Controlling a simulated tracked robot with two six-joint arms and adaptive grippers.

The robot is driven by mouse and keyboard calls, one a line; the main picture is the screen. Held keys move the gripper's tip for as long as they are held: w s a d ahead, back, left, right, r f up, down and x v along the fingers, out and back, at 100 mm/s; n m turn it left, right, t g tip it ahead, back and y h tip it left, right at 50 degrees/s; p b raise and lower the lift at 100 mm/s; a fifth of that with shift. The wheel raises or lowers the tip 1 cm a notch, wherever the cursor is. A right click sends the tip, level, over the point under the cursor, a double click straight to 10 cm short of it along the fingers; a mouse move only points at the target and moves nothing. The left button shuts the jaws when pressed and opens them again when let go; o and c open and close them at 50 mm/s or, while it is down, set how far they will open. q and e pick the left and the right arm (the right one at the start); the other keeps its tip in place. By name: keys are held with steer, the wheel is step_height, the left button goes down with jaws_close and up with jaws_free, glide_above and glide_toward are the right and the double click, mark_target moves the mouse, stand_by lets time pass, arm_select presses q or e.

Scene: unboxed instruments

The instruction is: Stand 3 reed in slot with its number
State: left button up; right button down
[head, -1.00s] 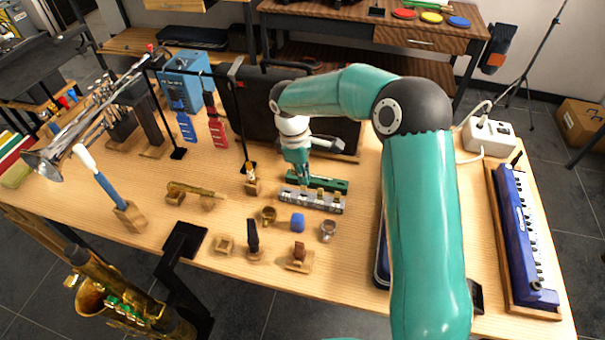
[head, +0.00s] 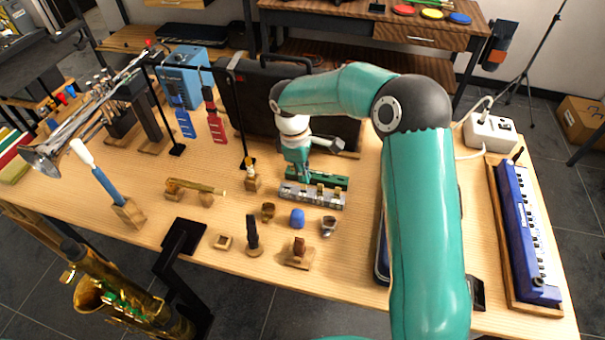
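A grey slotted holder (head: 298,193) lies in the middle of the table, with several small tan reed-like pieces (head: 320,190) in or against it. A long green holder (head: 335,182) lies directly behind it. The numbers are too small to read, so I cannot tell which piece is reed 3. My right gripper (head: 304,177) points down at the left part of the green holder. Its fingertips are small and partly merge with the green holder, so I cannot tell whether they are open or hold a reed. My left gripper is not in view.
A black case (head: 250,115) stands behind. A blue keyboard instrument (head: 525,235) lies at the right.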

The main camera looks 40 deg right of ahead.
mark_target(304, 188)
steer(key=shift+f, duration=0.6)
stand_by(1.1)
stand_by(0.5)
steer(key=shift+f+b, duration=1.05)
steer(key=shift+f, duration=0.25)
stand_by(0.6)
stand_by(0.4)
steer(key=c, duration=1.2)
jaws_free()
steer(key=shift+c, duration=0.2)
steer(key=shift+r, duration=0.1)
step_height(304, 188, up, 12)
steer(key=w+a, duration=0.1)
steer(key=shift+w, duration=0.2)
steer(key=shift+a+f, duration=0.1)
steer(key=shift+f, duration=0.1)
